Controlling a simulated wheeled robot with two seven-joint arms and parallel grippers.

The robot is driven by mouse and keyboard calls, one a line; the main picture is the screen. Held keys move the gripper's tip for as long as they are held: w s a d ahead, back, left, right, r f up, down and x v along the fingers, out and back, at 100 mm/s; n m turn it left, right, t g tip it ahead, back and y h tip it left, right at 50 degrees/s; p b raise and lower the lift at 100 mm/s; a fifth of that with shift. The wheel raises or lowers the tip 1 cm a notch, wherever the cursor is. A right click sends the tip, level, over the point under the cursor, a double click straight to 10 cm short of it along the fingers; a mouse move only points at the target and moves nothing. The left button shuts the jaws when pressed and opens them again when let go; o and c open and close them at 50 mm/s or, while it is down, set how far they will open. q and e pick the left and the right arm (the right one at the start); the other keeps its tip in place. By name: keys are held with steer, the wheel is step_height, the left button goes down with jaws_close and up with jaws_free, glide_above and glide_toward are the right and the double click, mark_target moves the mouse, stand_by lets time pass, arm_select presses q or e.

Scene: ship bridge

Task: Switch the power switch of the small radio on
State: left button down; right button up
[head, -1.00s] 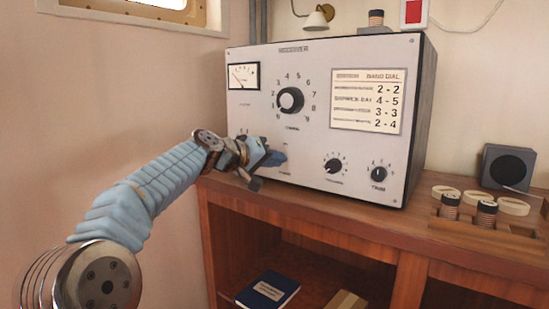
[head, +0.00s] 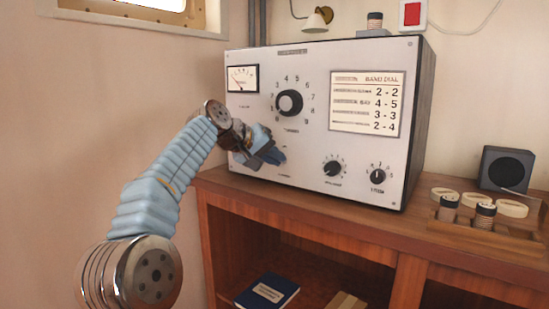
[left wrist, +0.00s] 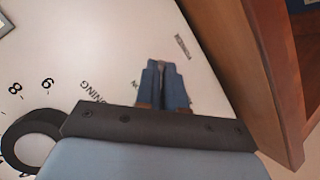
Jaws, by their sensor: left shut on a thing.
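The radio is a pale grey box with a dark side, its front panel (head: 300,160) facing me on the wooden shelf unit. The panel bears a large black tuning knob (head: 289,103), a meter and two smaller knobs. My left gripper (head: 275,154) is at the panel's lower left, below the tuning knob. Its blue fingers also show in the left wrist view (left wrist: 164,84), shut on the small power switch, which they almost wholly hide. Small printed labels stand beside the fingers. I cannot read the switch's position. My right gripper is in neither view.
A dark speaker box (head: 507,168) and a wooden tray (head: 478,232) with coils and rings stand right of the radio. A dark blue book (head: 267,290) lies on the lower shelf. A wall lamp (head: 317,20) hangs behind. The wall is close on the left.

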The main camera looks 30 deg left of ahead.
arm_select(q)
steer(key=c, duration=1.2)
jaws_free()
steer(key=shift+c, duration=0.2)
steer(key=v, duration=1.3)
steer(key=shift+s+r, duration=0.2)
steer(key=shift+s, duration=0.15)
